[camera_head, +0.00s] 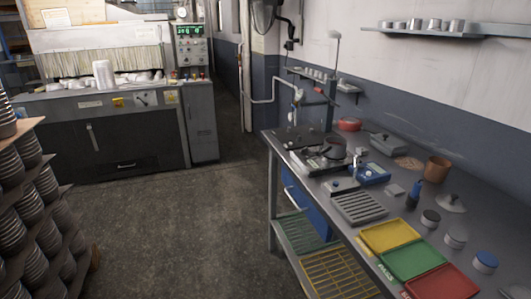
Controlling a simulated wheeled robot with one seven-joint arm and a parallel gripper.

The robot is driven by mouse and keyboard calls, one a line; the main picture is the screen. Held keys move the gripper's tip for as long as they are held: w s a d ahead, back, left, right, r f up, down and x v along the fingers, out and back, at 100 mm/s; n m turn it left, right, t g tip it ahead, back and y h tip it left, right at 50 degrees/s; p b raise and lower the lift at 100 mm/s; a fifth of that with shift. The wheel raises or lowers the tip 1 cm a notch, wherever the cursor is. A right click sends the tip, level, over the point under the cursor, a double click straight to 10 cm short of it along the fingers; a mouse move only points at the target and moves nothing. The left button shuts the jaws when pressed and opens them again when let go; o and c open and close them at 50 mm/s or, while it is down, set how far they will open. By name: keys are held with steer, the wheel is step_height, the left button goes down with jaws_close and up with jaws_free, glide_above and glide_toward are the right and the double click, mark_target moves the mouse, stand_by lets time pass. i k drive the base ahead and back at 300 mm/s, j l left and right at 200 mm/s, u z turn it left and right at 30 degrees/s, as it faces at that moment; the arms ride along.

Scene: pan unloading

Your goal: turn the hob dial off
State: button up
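A dark round pan (334,148) sits on a low hob-like unit (311,163) towards the far end of the metal workbench on the right. The hob's dial is too small to make out, so I cannot tell its setting. My gripper is not in view.
The bench (343,213) also holds a blue device (371,174), a slatted grey tray (360,208), yellow (390,236), green (416,259) and red (442,284) trays and a brown pot (437,168). Stacked ware (35,205) stands left. The floor (190,225) between is clear.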

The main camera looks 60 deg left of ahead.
mark_target(304, 152)
steer(key=u, duration=1.25)
steer(key=i+l+u, duration=0.15)
steer(key=i+l, duration=0.2)
